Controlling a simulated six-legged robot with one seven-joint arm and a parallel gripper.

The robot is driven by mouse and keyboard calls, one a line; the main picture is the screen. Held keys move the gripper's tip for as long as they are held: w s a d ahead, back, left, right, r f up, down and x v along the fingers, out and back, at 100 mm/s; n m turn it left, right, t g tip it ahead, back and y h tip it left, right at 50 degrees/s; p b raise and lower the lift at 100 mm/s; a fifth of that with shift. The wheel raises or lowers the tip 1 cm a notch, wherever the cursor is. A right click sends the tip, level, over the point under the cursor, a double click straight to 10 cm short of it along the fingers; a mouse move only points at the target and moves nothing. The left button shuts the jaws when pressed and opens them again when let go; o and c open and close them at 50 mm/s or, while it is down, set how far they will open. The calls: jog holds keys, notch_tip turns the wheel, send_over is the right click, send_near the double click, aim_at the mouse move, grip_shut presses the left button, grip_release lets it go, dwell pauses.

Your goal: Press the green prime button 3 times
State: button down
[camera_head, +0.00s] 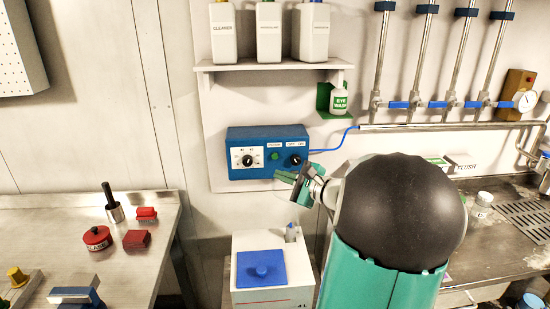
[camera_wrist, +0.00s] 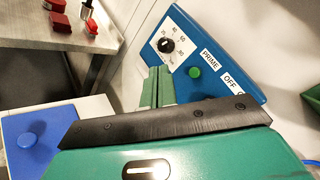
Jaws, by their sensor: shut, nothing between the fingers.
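The green prime button (camera_head: 274,156) sits on the front of a blue control box (camera_head: 240,134) on the wall, between a dial (camera_head: 248,160) and a black knob (camera_head: 296,160). In the wrist view the green button (camera_wrist: 195,72) shows beside the PRIME label (camera_wrist: 209,60), with the numbered dial (camera_wrist: 167,45) to its left. My gripper (camera_head: 284,177) is shut and empty, just below the box in the head view. In the wrist view its green fingertips (camera_wrist: 158,75) point at the panel, left of the button. A gap to the button seems to remain, but contact cannot be told.
Below stands a white tank (camera_head: 272,280) with a blue lid (camera_head: 262,268). A shelf (camera_head: 270,66) with white bottles is above the box. A blue hose (camera_head: 335,142) leaves the box's right side. Left is a metal bench (camera_head: 60,225) with red items; right, pipes and a counter.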

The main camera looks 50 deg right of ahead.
jog(key=w+d, duration=0.4)
jog(key=w, duration=0.1)
jog(key=shift+w+d, duration=0.3)
dwell(1.9)
jog(key=shift+w+d, duration=0.25)
jog(key=shift+w, duration=0.05)
jog(key=shift+w+d, duration=0.3)
jog(key=shift+w, duration=0.05)
dwell(0.7)
dwell(0.4)
jog(key=shift+s+a, duration=0.55)
jog(key=shift+s, duration=0.1)
jog(key=shift+s+a, duration=0.8)
jog(key=shift+s, duration=0.2)
jog(key=shift+s+a, duration=0.8)
jog(key=shift+s, duration=0.15)
dwell(1.0)
